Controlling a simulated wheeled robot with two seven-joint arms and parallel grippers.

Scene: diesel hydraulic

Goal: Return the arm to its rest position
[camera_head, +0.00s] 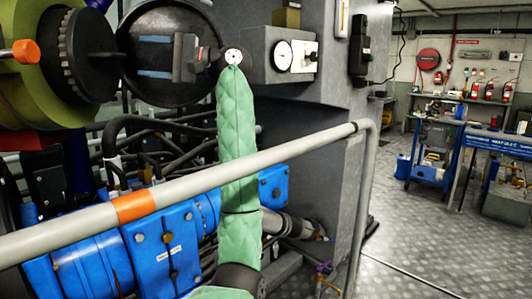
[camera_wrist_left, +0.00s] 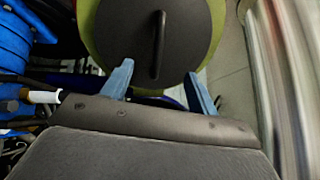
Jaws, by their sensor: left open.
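My left arm in a green sleeve (camera_head: 238,130) rises from the bottom of the head view, and its wrist bends to the left at the top. My left gripper (camera_head: 143,57) points left in front of a dark round plate (camera_head: 195,18). Its two blue fingers are apart with nothing between them. In the left wrist view the open gripper (camera_wrist_left: 160,82) faces a dark round cover (camera_wrist_left: 190,35) with a bar handle and a green rim; I cannot tell the exact gap. My right gripper is not in view.
A grey handrail (camera_head: 290,148) with an orange band crosses in front of blue machinery (camera_head: 95,265). A green ring with a black hub (camera_head: 90,55) stands left of the gripper. A gauge box (camera_head: 282,55) is right of the wrist. Open floor (camera_head: 420,240) lies at right.

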